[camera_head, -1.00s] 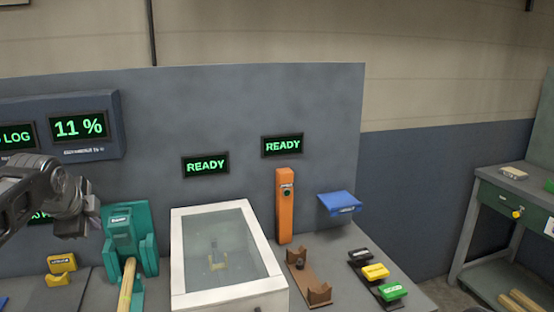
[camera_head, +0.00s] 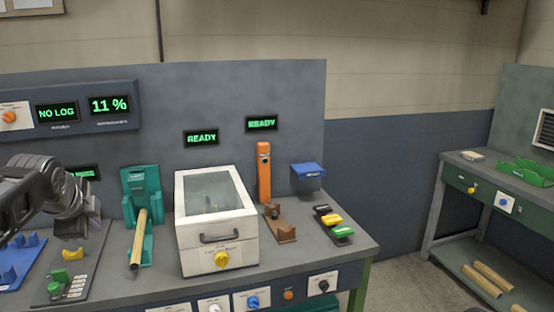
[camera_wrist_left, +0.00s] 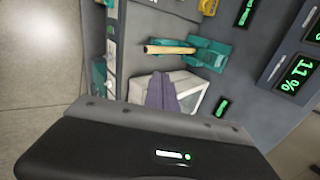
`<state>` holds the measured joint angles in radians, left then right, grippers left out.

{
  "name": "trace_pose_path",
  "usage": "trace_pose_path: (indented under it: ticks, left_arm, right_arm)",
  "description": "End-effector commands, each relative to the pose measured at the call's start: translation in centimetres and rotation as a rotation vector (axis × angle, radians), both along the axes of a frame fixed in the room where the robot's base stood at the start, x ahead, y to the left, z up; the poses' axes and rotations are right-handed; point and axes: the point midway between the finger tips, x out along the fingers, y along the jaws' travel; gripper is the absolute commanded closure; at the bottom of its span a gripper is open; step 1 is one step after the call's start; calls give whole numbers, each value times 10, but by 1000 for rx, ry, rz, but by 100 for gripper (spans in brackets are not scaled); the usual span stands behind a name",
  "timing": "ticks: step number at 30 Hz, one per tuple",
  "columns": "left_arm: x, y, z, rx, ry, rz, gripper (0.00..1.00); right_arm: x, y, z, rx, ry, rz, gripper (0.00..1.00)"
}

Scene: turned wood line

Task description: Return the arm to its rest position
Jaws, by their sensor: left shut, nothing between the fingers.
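My left arm comes in at the left edge of the head view. Its gripper (camera_head: 70,228) hangs over the left part of the bench, in front of the grey back panel. In the left wrist view its fingers (camera_wrist_left: 163,90) are together and empty, with the white-framed box behind them. My right gripper is in neither view.
The bench (camera_head: 165,278) holds a teal fixture (camera_head: 136,185) with a wooden rod (camera_head: 138,240), a white glass-lidded box (camera_head: 217,252), an orange post (camera_head: 264,172) and a brown cradle (camera_head: 281,232). Coloured blocks (camera_head: 333,220) lie at right.

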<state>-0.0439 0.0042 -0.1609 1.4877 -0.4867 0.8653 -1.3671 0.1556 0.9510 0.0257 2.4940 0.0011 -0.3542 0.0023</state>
Motion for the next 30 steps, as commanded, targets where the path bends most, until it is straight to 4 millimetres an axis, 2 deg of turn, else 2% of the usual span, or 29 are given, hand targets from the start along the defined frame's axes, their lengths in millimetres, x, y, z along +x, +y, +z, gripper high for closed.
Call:
trace_pose_path:
  ticks: [8, 12, 14, 17, 20, 23, 26, 30]
  left_arm:
    - [14, -3, 11, -110, -104, 100, 100]
    - [26, -15, 10, -219, -183, 157, 100]
    - [34, -25, 5, -284, -217, 183, 100]
    - [47, -48, -17, -400, -246, 223, 100]
    - [59, -72, -46, -511, -251, 265, 100]
    - [67, -100, -86, -630, -236, 318, 100]
    - [69, -134, -143, -768, -194, 393, 100]
    - [52, -186, -240, -958, -93, 546, 100]
  right_arm:
    - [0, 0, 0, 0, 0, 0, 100]
    - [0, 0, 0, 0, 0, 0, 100]
    - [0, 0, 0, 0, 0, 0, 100]
    - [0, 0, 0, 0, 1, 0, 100]
    - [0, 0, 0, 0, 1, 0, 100]
    - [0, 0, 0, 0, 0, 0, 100]
    - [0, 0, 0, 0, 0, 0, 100]
    - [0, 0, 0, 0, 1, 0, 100]
